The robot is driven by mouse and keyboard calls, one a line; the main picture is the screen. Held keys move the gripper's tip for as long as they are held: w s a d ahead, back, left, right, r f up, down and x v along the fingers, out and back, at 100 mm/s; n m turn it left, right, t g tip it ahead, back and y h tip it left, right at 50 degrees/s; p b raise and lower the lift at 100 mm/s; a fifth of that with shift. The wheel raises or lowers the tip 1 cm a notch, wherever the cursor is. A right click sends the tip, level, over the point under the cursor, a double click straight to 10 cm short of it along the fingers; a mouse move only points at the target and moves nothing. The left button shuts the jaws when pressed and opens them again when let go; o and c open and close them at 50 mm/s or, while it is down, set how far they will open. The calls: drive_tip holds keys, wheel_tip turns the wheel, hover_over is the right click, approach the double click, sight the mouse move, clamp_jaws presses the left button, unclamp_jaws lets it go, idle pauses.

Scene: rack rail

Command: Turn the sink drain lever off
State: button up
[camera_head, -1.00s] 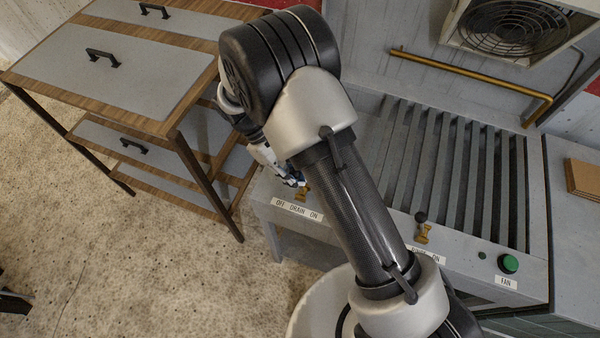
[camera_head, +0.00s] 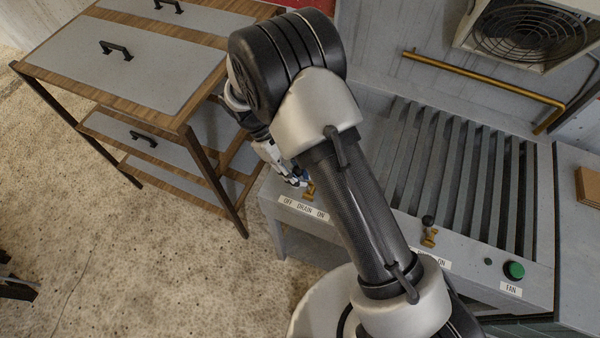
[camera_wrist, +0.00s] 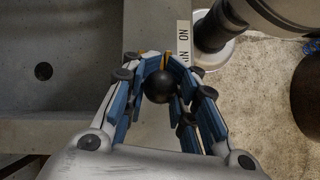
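The drain lever shows in the wrist view as a black ball knob (camera_wrist: 160,88), with a bit of its brass part beyond it. In the head view its brass base (camera_head: 309,190) stands above the OFF DRAIN ON label (camera_head: 303,208), near the left end of the grey sink counter. My gripper (camera_head: 299,181) is at the lever, partly hidden by my arm. In the wrist view the blue-padded fingers of my gripper (camera_wrist: 163,64) lie on both sides of the knob. Whether they press on it is unclear. The lever's exact angle is hidden.
A second lever with a black knob (camera_head: 428,221) and a green FAN button (camera_head: 514,270) are farther right on the counter front. A slatted rack (camera_head: 455,170) lies behind them. A wood-and-grey drawer table (camera_head: 190,118) stands close left of my gripper.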

drive_tip(key=o, duration=0.4)
drive_tip(key=shift+d, duration=0.1)
drive_tip(key=shift+r, duration=0.1)
drive_tip(key=v, duration=1.2)
drive_tip(key=shift+w, duration=0.1)
